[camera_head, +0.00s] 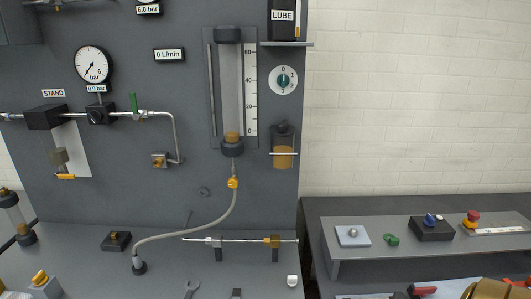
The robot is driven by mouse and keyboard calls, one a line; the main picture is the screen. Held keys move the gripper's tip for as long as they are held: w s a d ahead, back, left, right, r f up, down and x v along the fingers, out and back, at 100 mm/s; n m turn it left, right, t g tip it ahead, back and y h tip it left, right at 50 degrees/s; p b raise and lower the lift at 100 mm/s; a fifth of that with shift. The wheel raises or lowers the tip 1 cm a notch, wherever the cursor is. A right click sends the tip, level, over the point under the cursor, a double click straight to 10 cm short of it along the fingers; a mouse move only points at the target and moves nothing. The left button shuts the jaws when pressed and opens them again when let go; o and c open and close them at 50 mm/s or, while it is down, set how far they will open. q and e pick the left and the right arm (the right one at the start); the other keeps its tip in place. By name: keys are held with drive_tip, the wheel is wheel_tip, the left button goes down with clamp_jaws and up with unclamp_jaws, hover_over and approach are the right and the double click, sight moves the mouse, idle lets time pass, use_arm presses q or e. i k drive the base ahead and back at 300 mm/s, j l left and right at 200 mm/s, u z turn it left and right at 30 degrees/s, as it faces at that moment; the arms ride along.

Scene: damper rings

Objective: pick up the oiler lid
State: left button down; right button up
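The oiler (284,157) hangs on the grey panel, right of the tall flow tube. It is a clear cup with amber liquid in its lower part. A dark cap that looks like the oiler lid (283,129) sits on its top, with a small knob. I cannot tell whether the cap is loose or fastened.
The LUBE bottle (283,18) stands on a small shelf (287,44) above the oiler, with a dial (284,80) between them. A curved hose (190,232) crosses the lower panel. A grey side bench (400,255) holds a red button (473,218) and small parts.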

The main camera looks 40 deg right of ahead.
sight(283, 131)
drive_tip(key=l+z, duration=0.15)
drive_tip(key=z, duration=1.2)
